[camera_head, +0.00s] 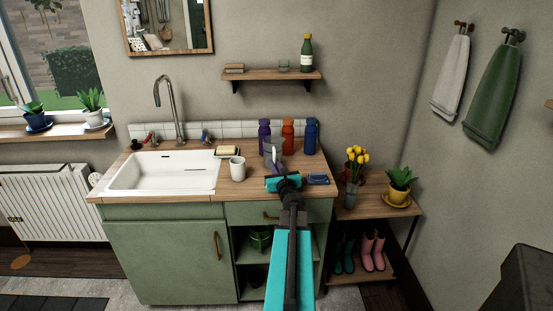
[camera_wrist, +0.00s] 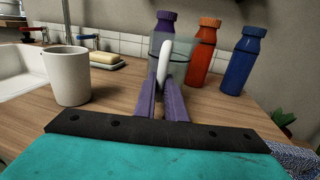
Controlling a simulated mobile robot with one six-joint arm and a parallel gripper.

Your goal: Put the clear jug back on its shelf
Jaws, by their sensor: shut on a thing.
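The clear jug (camera_head: 271,148) is over the right part of the wooden counter, in front of the bottles. In the wrist view the jug (camera_wrist: 184,47) is see-through, with a white upright handle (camera_wrist: 164,62). My gripper (camera_head: 277,168) is shut on that handle, its purple fingers (camera_wrist: 164,98) on both sides of it. The jug looks upright. Its base is hidden by the fingers, so I cannot tell whether it touches the counter. The wooden wall shelf (camera_head: 265,75) is above and behind the jug.
The shelf carries a brown block (camera_head: 234,68), a small glass (camera_head: 283,67) and a green bottle (camera_head: 306,53). Purple (camera_head: 264,135), orange (camera_head: 287,136) and blue (camera_head: 310,136) bottles stand behind the jug. A white mug (camera_head: 238,169) and soap dish (camera_head: 227,151) are left.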

